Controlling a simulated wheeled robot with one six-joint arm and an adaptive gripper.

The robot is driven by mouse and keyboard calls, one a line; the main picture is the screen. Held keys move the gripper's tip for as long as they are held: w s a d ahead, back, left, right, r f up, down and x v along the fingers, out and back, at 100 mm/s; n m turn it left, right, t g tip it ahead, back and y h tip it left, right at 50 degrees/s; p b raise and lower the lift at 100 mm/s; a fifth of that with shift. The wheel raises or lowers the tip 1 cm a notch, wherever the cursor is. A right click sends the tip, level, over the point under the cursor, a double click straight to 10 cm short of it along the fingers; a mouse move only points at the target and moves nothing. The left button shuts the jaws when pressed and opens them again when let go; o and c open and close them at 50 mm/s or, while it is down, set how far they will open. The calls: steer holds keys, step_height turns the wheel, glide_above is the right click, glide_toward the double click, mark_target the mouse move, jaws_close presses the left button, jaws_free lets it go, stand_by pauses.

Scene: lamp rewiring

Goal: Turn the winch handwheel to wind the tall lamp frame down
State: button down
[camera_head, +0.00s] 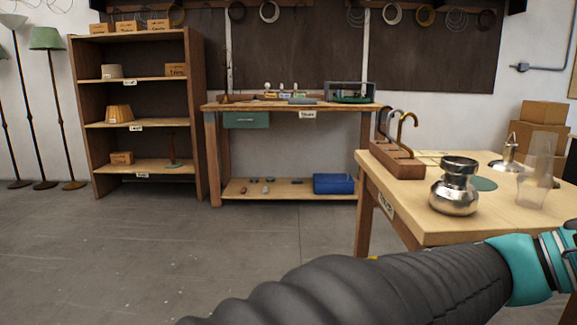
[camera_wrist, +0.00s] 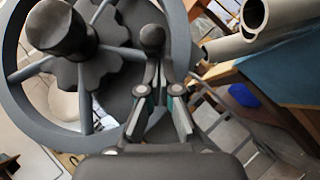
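The winch handwheel (camera_wrist: 22,98) fills the left of the wrist view. It has a grey rim, spokes, a dark lobed centre and a thick black cylinder sticking out towards the camera. A dark round-ended knob (camera_wrist: 152,38) shows near the right side of the rim. My gripper (camera_wrist: 160,80) is in front of it, with its fingers close together and their tips in line with the knob. I cannot tell whether they touch or clasp it. The tall lamp frame cannot be made out for certain. Neither the handwheel nor my gripper shows in the head view.
A wooden table (camera_head: 470,222) stands at the right in the head view, with a metal pot (camera_head: 455,192) and a hook rack (camera_head: 397,160). A workbench (camera_head: 345,107) and shelf (camera_head: 140,128) stand at the back. Grey pipes (camera_wrist: 275,15) are close by in the wrist view.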

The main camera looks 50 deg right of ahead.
steer(key=shift+s+a+r+b, duration=0.45)
steer(key=shift+s+a+b, duration=0.1)
steer(key=shift+a, duration=0.1)
steer(key=shift+s+a+r+b, duration=0.4)
steer(key=shift+s+a+b, duration=0.1)
steer(key=shift+s+a, duration=0.1)
steer(key=shift+r, duration=0.1)
steer(key=shift+a, duration=0.1)
